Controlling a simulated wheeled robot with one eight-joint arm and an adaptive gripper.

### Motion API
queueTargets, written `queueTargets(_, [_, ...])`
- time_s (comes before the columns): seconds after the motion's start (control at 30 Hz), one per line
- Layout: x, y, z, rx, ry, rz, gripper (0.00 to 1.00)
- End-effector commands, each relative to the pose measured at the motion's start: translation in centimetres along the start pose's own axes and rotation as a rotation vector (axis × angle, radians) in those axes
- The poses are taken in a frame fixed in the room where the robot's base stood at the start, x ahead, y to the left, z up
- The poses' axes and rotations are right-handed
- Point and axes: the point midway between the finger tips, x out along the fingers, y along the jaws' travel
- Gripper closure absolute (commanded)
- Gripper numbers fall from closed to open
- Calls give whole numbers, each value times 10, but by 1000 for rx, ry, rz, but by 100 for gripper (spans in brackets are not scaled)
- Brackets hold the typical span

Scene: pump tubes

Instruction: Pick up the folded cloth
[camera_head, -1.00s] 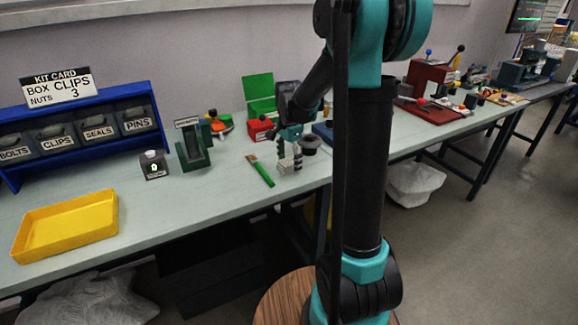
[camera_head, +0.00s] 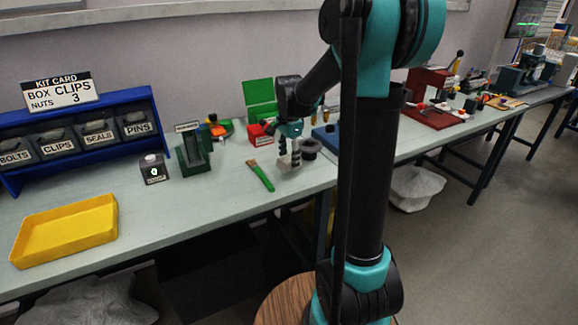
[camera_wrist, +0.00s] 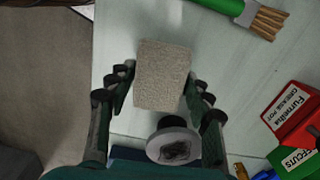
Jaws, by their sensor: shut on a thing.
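The folded cloth (camera_wrist: 162,75) is a beige, rough-textured rectangular pad. In the wrist view it lies between the two fingers of my gripper (camera_wrist: 160,88), one at each side edge. In the head view my gripper (camera_head: 290,160) points down over the bench, with the small pale cloth (camera_head: 284,163) at its fingertips. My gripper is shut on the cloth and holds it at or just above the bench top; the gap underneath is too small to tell.
A green-handled brush (camera_head: 262,176) lies left of my gripper. A dark round pot (camera_head: 310,147) stands close to its right. Red grease pot box (camera_wrist: 292,112) is nearby. A yellow tray (camera_head: 65,232) and green stand (camera_head: 191,150) are further left.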

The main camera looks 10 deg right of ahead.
Motion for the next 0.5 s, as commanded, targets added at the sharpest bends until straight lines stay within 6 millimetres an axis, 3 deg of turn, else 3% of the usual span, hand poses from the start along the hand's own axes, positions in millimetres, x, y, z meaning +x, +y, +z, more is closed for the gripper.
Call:
queueTargets(0.3, [-89,1,0,0,0,0,74])
queueTargets(0.5, [-134,0,0,0,0,0,74])
